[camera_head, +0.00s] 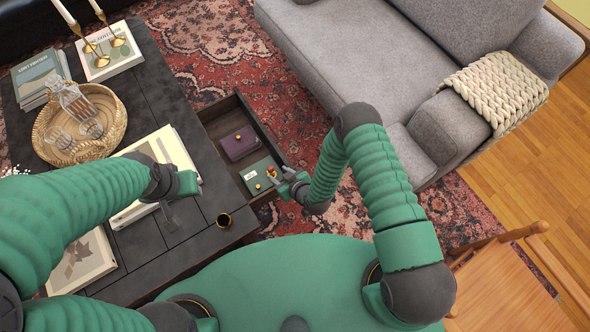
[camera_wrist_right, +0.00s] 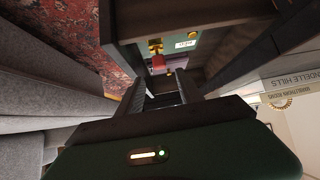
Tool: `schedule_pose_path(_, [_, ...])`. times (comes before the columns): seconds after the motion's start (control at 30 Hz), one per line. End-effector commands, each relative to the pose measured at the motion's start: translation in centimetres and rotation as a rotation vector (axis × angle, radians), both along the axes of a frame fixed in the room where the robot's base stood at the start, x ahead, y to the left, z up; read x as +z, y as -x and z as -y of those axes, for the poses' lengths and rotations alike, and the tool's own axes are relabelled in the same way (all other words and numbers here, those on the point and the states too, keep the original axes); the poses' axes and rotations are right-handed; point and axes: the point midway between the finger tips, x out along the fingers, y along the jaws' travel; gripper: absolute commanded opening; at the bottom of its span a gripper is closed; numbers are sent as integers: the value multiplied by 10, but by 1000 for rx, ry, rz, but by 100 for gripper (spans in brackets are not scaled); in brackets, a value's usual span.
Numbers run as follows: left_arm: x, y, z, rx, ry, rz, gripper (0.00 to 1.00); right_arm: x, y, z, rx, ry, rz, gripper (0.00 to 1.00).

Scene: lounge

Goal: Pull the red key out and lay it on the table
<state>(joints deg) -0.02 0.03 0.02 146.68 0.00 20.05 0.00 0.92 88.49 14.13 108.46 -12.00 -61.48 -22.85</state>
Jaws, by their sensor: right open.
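The red key (camera_head: 271,170) is small and sits at the right end of the green box (camera_head: 258,177), next to a gold part. The box lies in the open drawer (camera_head: 228,108) of the dark coffee table (camera_head: 165,70). In the right wrist view the red key (camera_wrist_right: 158,63) shows just beyond the fingers, below a gold piece (camera_wrist_right: 155,46). My right gripper (camera_head: 282,180) is open and empty, close to the key at the drawer's right side; its fingers also show in the wrist view (camera_wrist_right: 165,93). My left gripper (camera_head: 184,190) is over the table; its jaws are unclear.
A purple box (camera_head: 239,143) with a gold knob lies farther back in the drawer. A wicker tray (camera_head: 110,110) with glassware, books (camera_head: 38,75) and candlesticks crowd the table. A grey sofa (camera_head: 355,50) stands right.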

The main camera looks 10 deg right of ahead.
Motion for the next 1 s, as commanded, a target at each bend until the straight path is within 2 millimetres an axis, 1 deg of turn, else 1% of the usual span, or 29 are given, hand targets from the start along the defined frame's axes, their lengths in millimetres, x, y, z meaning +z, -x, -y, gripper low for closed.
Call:
schedule_pose_path(0.03, [-4,0,0,0,0,0,36,-11,5,-3,-3,-8,11,44])
schedule_pose_path(0.13, [-6,0,0,1,0,0,36,-16,7,-5,-6,-13,27,44])
schedule_pose_path(0.23, [-12,0,0,1,0,1,36,-21,2,-6,-7,-13,29,44])
schedule_pose_path(0.5, [-46,0,0,1,0,0,36,-47,-24,-19,-8,-13,26,44])
schedule_pose_path(0.7, [-68,1,0,1,0,0,36,-63,-43,-29,-6,-13,27,44])
schedule_pose_path(0.83, [-76,0,0,1,0,0,36,-69,-51,-33,-7,-12,25,44])
schedule_pose_path(1.0, [-79,0,0,1,0,1,36,-71,-56,-35,-9,-12,23,44])
